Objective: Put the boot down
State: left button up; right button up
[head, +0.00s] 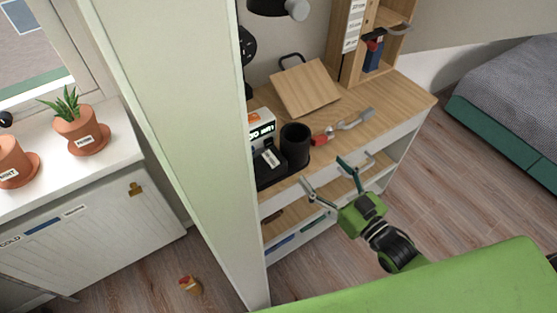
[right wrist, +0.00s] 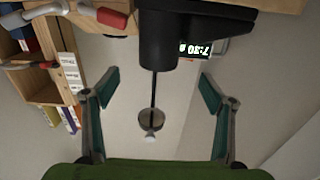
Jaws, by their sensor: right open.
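I see no boot that I can make out in either view. My right gripper (head: 327,175) is open in the head view, its two green-tipped fingers spread at the front edge of the wooden desk. In the right wrist view the open right gripper (right wrist: 158,88) has nothing between its fingertips. A black cup (head: 295,146) stands on the desk beyond the fingers, and it also shows in the right wrist view (right wrist: 168,38). My left gripper is out of view.
The desk (head: 385,103) holds a red-ended tool (head: 320,140), a tilted wooden board (head: 307,88) and a clock (head: 262,132). A pale upright panel (head: 160,110) stands left of the desk. A small brown object (head: 190,286) lies on the floor. Floor right of the desk is clear.

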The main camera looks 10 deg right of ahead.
aim_at(305, 150)
jog(key=x, duration=0.7)
jog(key=shift+w+f+p, duration=0.1)
jog(key=shift+p, duration=0.2)
jog(key=shift+x, duration=0.8)
jog(key=shift+p+x, duration=0.45)
jog(key=shift+x, duration=1.9)
jog(key=shift+d+f, duration=0.1)
jog(key=shift+f, duration=0.05)
jog(key=c, duration=2.1)
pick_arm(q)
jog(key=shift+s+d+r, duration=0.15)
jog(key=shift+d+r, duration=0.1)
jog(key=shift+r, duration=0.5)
pick_arm(e)
grip_shut()
jog(key=shift+r, duration=0.25)
